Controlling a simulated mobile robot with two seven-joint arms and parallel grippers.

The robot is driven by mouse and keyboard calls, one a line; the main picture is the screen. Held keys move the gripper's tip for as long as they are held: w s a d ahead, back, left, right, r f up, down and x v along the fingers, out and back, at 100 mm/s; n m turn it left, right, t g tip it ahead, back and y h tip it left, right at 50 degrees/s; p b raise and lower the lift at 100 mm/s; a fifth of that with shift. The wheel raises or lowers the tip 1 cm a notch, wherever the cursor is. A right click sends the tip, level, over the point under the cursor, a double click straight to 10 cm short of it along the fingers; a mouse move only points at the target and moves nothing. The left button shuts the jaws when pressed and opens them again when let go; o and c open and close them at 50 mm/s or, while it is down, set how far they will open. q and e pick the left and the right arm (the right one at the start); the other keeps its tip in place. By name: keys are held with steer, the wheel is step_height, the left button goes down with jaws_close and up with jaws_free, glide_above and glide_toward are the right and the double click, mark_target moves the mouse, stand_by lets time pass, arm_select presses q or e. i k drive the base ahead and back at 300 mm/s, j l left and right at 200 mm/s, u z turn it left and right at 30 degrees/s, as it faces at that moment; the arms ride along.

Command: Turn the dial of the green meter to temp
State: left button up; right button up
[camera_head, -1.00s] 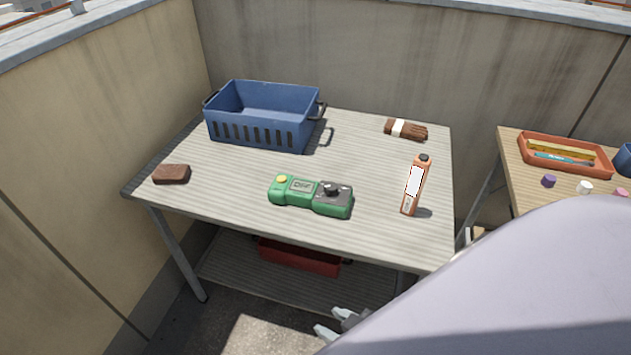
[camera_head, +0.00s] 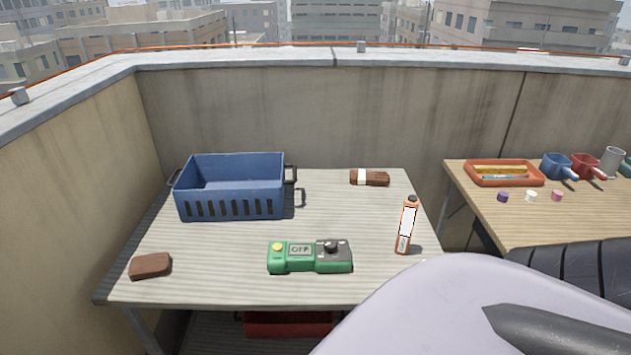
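The green meter (camera_head: 309,257) lies on the grey slatted table (camera_head: 215,283), near its front edge. Its small screen (camera_head: 301,250) appears to read OFF. A yellow button sits at its left end. The dark round dial (camera_head: 331,246) is on the black panel at its right end. The dial's pointer direction is too small to tell. Neither gripper is in view. A large pale part of my own arm fills the lower right of the picture and hides the table's front right corner.
A blue crate (camera_head: 233,203) stands back left. A brown block (camera_head: 150,265) lies front left. Brown gloves (camera_head: 369,178) lie at the back. A wooden table (camera_head: 585,215) at right holds an orange tray (camera_head: 504,183) and mugs.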

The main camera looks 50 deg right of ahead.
mark_target(330, 246)
steer(key=i+j+z, duration=0.1)
steer(key=z, duration=0.35)
steer(key=j+z, duration=0.25)
steer(key=z, duration=0.2)
